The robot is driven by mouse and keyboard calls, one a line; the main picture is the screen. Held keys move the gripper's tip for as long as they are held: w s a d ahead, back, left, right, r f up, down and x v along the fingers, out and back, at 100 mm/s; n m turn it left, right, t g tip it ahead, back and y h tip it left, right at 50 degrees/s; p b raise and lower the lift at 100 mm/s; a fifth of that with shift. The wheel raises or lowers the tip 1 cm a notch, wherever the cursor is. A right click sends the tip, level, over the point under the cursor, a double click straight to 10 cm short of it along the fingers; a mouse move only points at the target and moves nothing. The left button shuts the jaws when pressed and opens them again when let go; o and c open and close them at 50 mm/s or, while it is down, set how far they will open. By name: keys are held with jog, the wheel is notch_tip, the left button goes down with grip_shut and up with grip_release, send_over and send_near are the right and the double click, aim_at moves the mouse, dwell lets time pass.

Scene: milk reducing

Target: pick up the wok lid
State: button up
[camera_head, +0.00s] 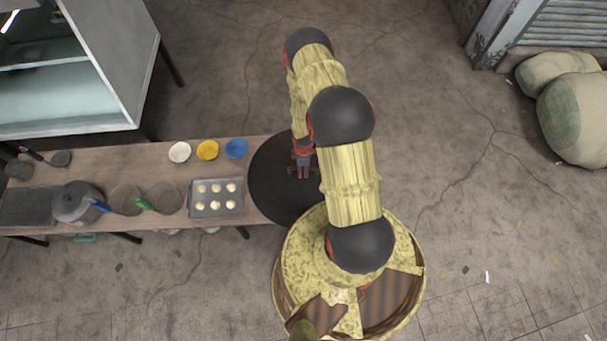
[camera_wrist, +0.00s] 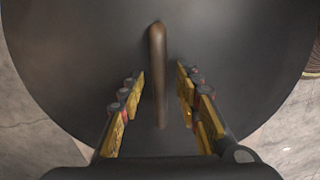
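The wok lid is a large dark round disc (camera_head: 267,185) at the right end of the table, partly hidden by my arm in the head view. It fills most of the wrist view (camera_wrist: 70,60). Its brown bar handle (camera_wrist: 158,65) stands across the middle of the lid. My gripper (camera_wrist: 161,78) is open, with one yellow-padded finger on each side of the handle. Gaps show between the handle and both fingers. In the head view my gripper (camera_head: 301,171) is over the lid.
The wooden table (camera_head: 120,165) holds a tray with several pale round pieces (camera_head: 216,198), white (camera_head: 180,152), yellow (camera_head: 207,150) and blue (camera_head: 236,149) bowls, and a lidded pot (camera_head: 77,203). A cabinet (camera_head: 85,75) stands behind. Sacks (camera_head: 575,115) lie far right.

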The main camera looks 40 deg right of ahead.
jog(key=shift+f, duration=0.25)
jog(key=c, duration=0.3)
dwell(0.4)
grip_shut()
dwell(0.3)
